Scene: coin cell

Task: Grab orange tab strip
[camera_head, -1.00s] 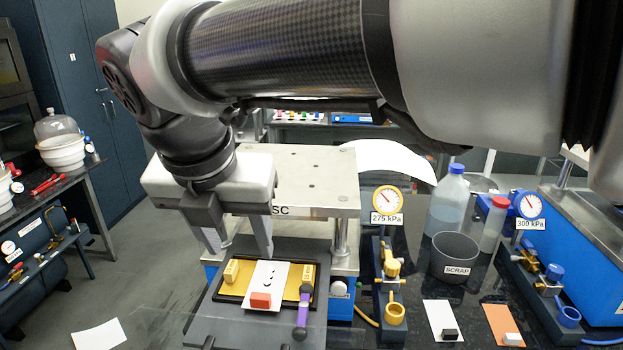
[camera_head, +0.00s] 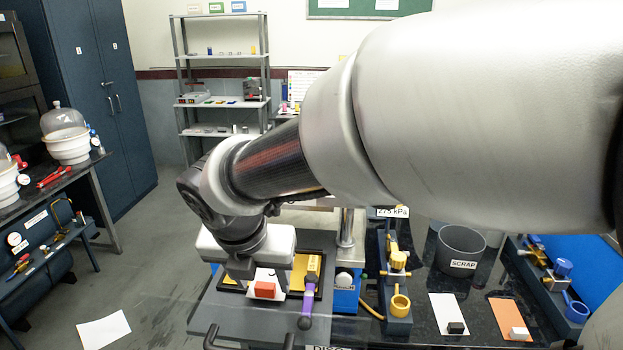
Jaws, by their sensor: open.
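A white strip (camera_head: 258,274) with a block-shaped orange-red tab (camera_head: 265,289) at its near end lies on the dark-framed gold tray (camera_head: 299,275). My gripper (camera_head: 262,273) is over the tray, just behind the tab at the strip's far part. Its jaws are open. The fingertips are largely lost against the strip and tray, so I cannot tell whether they touch the strip. The dark marks on the strip are hidden by my gripper.
A purple-handled tool (camera_head: 305,308) lies along the tray's right side. Farther right are a brass-fitted valve unit (camera_head: 398,262), the scrap bin (camera_head: 461,252), a white card (camera_head: 447,312) with a black tab and an orange card (camera_head: 507,313) with a white tab.

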